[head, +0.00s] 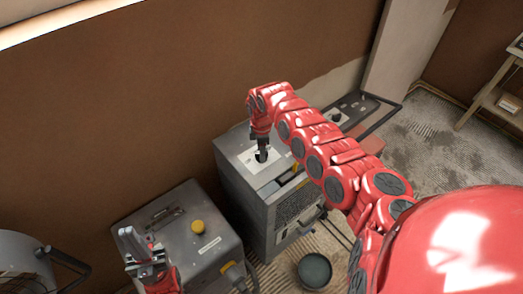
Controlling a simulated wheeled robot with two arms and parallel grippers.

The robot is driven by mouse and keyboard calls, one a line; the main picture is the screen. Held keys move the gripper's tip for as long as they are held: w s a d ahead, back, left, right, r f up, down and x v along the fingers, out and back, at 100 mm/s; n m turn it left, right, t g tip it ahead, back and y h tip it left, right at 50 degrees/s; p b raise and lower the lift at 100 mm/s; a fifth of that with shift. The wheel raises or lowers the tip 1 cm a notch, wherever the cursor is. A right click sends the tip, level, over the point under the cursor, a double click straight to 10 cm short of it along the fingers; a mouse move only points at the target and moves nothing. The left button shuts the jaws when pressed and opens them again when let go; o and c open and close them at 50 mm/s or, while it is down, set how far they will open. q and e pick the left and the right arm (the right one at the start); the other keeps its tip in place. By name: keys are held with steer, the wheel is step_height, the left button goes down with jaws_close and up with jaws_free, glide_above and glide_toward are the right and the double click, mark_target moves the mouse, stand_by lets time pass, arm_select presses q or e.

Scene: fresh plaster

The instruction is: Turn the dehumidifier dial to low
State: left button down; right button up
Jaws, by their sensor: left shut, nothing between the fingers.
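A tall grey machine with a side grille (290,205), which looks like the dehumidifier, stands in the middle of the head view. Its top has a pale panel plate (252,164). My right gripper (262,157) points down at this plate, with its fingertips at or just above it. The fingers cover the spot, so I cannot see a dial or its setting, nor whether they touch or grip anything.
Another machine with a black handle (383,118) stands behind, partly hidden by my right arm. A dark round bucket (314,270) is on the floor in front. A brown wall (150,90) runs behind. A wooden shelf (490,95) stands at right. Floor is free at right.

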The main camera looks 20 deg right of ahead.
jaws_close()
steer(key=shift+m, duration=0.4)
steer(key=m, duration=0.4)
steer(key=shift+r+m+p, duration=0.1)
steer(key=shift+m+p, duration=0.25)
steer(key=shift+m, duration=0.05)
steer(key=m, duration=0.3)
steer(key=shift+p, duration=0.4)
steer(key=shift+m, duration=1.6)
